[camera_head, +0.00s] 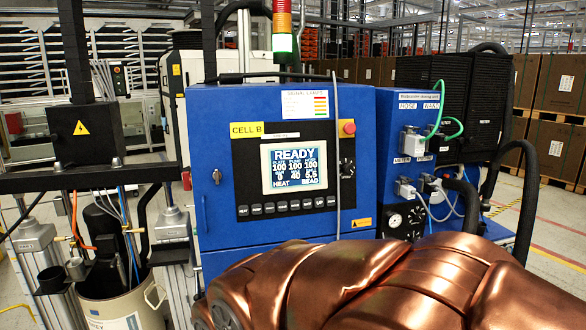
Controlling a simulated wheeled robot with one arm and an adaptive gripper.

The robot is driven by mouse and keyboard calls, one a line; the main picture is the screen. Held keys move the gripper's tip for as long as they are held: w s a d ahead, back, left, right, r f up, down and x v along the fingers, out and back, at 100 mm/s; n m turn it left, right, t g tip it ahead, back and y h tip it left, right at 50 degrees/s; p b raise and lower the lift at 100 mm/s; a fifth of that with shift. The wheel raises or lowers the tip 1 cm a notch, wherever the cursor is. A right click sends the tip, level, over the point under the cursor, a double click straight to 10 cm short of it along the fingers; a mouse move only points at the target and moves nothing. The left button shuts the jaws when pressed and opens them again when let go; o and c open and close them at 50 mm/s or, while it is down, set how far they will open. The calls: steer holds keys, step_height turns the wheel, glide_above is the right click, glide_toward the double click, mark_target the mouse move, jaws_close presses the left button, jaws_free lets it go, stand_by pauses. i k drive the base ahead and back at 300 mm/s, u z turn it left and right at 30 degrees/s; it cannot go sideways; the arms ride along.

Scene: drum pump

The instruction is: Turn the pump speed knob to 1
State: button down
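A small black rotary knob (346,168) with pale scale marks sits on the blue control cabinet (228,218), just right of the display. Its pointer is too small to read, so I cannot tell its setting. No label naming it as pump speed is legible. The lit display (294,169) reads READY, with rows of numbers and the words HEAT and BEAD below. A copper-coloured arm, mine, fills the lower right in front of the cabinet's bottom. My gripper is not in view.
A red button (348,128) sits above the knob, and a row of black buttons (288,206) runs below the display. A thin grey cable (336,150) hangs beside the knob. Hoses and connectors (412,142) crowd the right. A drum (118,305) stands at left.

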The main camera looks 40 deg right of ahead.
mark_target(348, 168)
steer(key=z, duration=1.15)
steer(key=k, duration=0.45)
steer(key=z, duration=0.45)
steer(key=i, duration=0.7)
steer(key=u, duration=0.2)
